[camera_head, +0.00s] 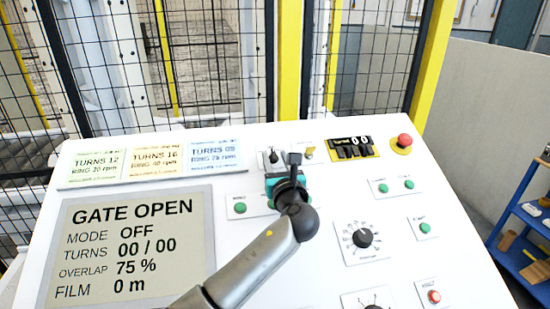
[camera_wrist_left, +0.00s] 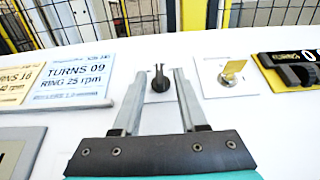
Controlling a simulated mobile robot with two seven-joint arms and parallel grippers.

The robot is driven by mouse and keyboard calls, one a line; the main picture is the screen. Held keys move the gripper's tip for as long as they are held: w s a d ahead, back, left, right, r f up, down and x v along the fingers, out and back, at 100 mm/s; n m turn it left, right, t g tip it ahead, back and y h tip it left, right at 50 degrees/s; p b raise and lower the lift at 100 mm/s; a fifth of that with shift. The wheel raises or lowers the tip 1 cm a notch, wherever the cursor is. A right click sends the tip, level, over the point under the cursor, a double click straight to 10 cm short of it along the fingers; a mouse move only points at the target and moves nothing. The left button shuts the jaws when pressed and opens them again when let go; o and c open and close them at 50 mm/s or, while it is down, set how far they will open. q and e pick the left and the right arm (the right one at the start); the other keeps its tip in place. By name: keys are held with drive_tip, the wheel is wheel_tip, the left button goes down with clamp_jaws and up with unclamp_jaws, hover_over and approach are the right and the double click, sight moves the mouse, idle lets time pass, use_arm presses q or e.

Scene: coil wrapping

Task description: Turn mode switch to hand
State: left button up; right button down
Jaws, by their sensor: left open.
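The mode switch, a small black knob (camera_wrist_left: 160,82) on a white plate, shows in the left wrist view between the tips of my left gripper (camera_wrist_left: 162,74). The two grey fingers are apart, one on each side of the knob; I cannot tell whether either touches it. In the head view the knob (camera_head: 270,156) is just beyond my left gripper (camera_head: 274,168), whose teal body and dark wrist hide part of the panel. The display (camera_head: 130,245) reads GATE OPEN, MODE OFF, TURNS 00 / 00. My right gripper is out of view.
A yellow key-like tab (camera_wrist_left: 234,68) sits right of the switch. A yellow-framed counter (camera_head: 353,147) and a red emergency button (camera_head: 404,140) are farther right. Green buttons, including one at left (camera_head: 240,208), and a dial (camera_head: 362,238) are nearby. A mesh fence stands behind.

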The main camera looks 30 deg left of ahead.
use_arm(q)
drive_tip(key=shift+w+a, duration=0.3)
clamp_jaws()
idle(0.6)
